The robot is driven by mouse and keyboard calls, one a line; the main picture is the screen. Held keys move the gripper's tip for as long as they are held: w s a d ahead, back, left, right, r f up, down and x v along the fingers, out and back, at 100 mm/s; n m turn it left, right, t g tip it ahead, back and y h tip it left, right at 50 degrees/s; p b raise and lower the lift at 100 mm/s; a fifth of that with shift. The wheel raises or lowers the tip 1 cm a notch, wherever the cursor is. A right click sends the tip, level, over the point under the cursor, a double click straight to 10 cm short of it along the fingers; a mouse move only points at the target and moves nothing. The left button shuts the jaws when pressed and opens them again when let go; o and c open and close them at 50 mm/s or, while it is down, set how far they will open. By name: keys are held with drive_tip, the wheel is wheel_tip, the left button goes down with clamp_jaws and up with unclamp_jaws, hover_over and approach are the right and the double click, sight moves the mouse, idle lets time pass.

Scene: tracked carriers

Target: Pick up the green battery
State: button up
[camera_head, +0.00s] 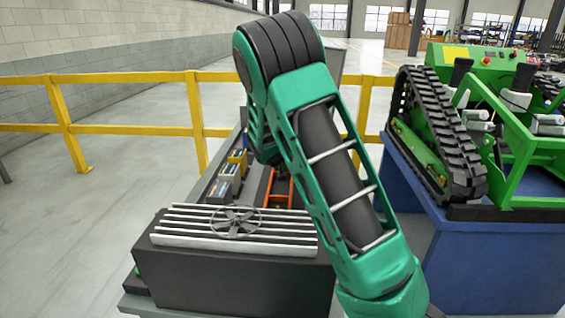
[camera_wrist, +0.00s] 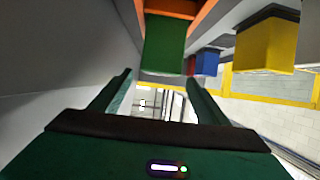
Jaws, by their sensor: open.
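The green battery (camera_wrist: 163,45) shows in the wrist view as a green block against an orange frame (camera_wrist: 175,8), upper middle of the picture. It lies ahead of my gripper (camera_wrist: 160,79), roughly in line with the gap between the fingers. The two fingers are apart, with nothing visible held between them. I cannot tell how far the battery is from the fingertips. In the head view my green arm covers the gripper, and I cannot make out the green battery there.
Yellow (camera_wrist: 265,45) and blue (camera_wrist: 207,62) blocks stand beside the green battery. In the head view, a dark box with a fan and slats (camera_head: 235,222) sits in front of the orange frame (camera_head: 276,198). A green tracked carrier (camera_head: 440,140) stands on a blue bench (camera_head: 480,250) at right.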

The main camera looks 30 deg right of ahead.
drive_tip(key=shift+x, duration=2.5)
drive_tip(key=shift+s+d+f, duration=0.1)
drive_tip(key=shift+f, duration=0.1)
clamp_jaws()
drive_tip(key=shift+r, duration=0.1)
